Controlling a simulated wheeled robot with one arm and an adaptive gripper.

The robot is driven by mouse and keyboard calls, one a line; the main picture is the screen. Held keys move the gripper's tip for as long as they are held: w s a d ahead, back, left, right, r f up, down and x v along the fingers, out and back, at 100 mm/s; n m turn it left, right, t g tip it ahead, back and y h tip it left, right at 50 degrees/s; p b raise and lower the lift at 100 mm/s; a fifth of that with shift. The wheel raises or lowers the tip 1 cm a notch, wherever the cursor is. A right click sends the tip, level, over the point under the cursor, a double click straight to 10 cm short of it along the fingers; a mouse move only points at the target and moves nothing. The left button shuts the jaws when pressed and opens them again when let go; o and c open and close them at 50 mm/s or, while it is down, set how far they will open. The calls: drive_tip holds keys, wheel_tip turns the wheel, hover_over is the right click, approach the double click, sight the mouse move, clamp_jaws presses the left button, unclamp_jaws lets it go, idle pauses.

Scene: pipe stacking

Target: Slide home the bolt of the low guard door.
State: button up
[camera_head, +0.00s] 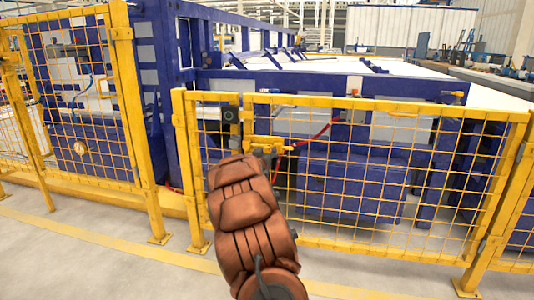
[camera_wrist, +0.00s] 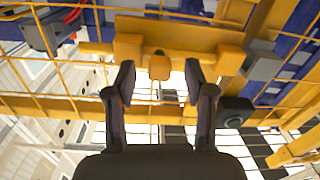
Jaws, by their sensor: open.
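The low guard door (camera_head: 400,170) is a yellow frame with wire mesh, standing upright in the head view. Its yellow bolt (camera_head: 268,141) sits near the door's upper left, beside the left post. In the wrist view the bolt's small yellow knob (camera_wrist: 160,66) sticks out below a wide yellow plate (camera_wrist: 180,34). My gripper (camera_wrist: 160,83) is open, its two dark fingers on either side of the knob with a gap on each side. It holds nothing. Whether the fingertips reach fully past the knob is hard to tell.
A taller yellow mesh fence (camera_head: 80,100) stands at the left. Behind the door is blue machinery (camera_head: 350,185) with a red hose (camera_head: 318,133). Open grey floor (camera_head: 80,255) lies in front, with a yellow line across it.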

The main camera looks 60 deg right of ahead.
drive_tip(key=shift+x, duration=1.15)
clamp_jaws()
